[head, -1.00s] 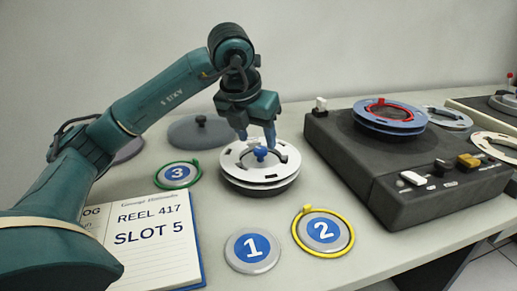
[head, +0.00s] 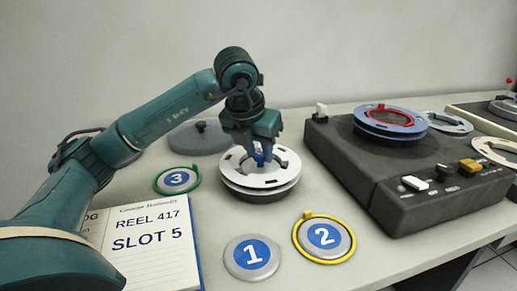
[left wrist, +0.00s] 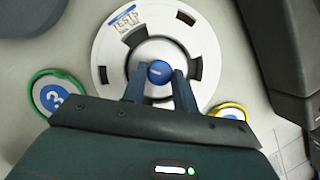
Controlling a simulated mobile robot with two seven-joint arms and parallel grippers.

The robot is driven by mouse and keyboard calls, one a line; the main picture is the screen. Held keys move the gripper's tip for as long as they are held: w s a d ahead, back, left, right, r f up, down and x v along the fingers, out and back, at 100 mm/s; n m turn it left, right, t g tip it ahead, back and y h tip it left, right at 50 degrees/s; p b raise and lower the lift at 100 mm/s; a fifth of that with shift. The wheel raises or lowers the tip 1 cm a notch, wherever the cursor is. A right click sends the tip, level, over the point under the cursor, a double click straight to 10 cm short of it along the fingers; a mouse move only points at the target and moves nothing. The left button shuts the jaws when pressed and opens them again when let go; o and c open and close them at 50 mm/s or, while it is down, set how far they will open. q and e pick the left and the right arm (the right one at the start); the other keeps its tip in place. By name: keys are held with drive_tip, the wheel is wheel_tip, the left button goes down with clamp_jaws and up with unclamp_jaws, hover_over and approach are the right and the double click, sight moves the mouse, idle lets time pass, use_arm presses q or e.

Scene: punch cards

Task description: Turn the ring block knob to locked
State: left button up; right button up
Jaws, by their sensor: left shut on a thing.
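A blue knob (left wrist: 159,72) sits at the centre of a white reel (head: 247,178) on the table. The reel also shows in the left wrist view (left wrist: 113,57), with a printed label near its upper left rim. My left gripper (head: 260,160) points down over the hub, its two blue fingers on either side of the knob. In the left wrist view the left gripper (left wrist: 160,82) is shut on the knob. The fingers partly hide the knob in the head view. No locked mark can be made out. My right gripper is not in view.
Round discs numbered 1 (head: 252,257), 2 (head: 322,237) and 3 (head: 178,180) lie around the reel. A logbook (head: 155,250) lies at front left. A dark tape machine (head: 400,195) with a blue reel (head: 390,120) stands right. A grey lid (head: 187,139) lies behind.

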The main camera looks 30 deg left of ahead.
use_arm(q)
drive_tip(key=shift+c, duration=1.1)
